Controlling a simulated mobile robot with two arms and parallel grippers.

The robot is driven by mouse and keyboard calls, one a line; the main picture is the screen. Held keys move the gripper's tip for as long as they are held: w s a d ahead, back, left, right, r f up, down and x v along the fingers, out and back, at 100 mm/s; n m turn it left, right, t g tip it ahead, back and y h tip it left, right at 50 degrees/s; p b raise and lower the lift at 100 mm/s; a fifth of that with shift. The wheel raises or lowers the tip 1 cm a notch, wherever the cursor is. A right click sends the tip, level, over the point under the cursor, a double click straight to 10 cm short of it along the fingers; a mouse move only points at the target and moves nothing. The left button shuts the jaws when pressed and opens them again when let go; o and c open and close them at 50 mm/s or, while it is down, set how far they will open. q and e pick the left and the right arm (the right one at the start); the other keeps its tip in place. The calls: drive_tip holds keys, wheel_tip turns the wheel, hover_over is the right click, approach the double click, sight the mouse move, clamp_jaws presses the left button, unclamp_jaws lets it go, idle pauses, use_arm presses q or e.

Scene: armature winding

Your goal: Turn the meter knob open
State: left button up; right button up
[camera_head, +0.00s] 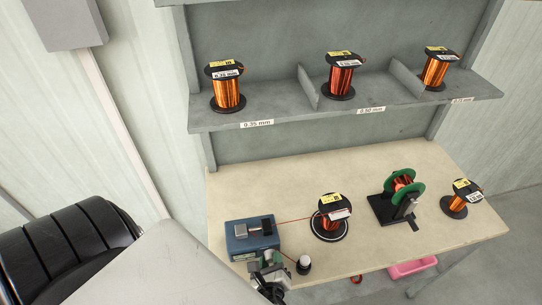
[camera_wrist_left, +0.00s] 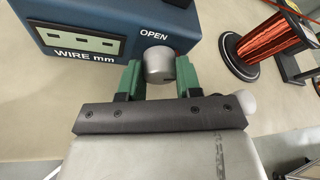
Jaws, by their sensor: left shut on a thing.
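The blue meter (camera_head: 238,245) stands at the front left of the table. In the left wrist view the meter (camera_wrist_left: 110,12) shows a display marked "WIRE mm" and the word "OPEN" above a round grey knob (camera_wrist_left: 159,64). My left gripper (camera_head: 268,268) is at the meter's front. In the left wrist view its green fingers (camera_wrist_left: 158,76) are on either side of the knob and shut on it. The knob's exact turn angle cannot be told. My right gripper is in neither view.
A wire spool (camera_head: 329,222) stands right of the meter, with a copper wire running to the meter. A small white-topped black piece (camera_head: 304,262) is close to my left gripper. A green-flanged winder (camera_head: 385,205) and another spool (camera_head: 455,205) are farther right. Shelf spools (camera_head: 228,92) are above.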

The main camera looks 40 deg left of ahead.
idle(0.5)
use_arm(q)
drive_tip(key=o, duration=0.9)
drive_tip(key=shift+s+d+r, duration=0.1)
drive_tip(key=shift+s+d, duration=0.25)
drive_tip(key=shift+s, duration=0.05)
drive_tip(key=b+v, duration=0.2)
drive_tip(key=v, duration=0.7)
drive_tip(key=shift+s+r, duration=0.2)
drive_tip(key=shift+s, duration=0.15)
drive_tip(key=shift+d, duration=0.1)
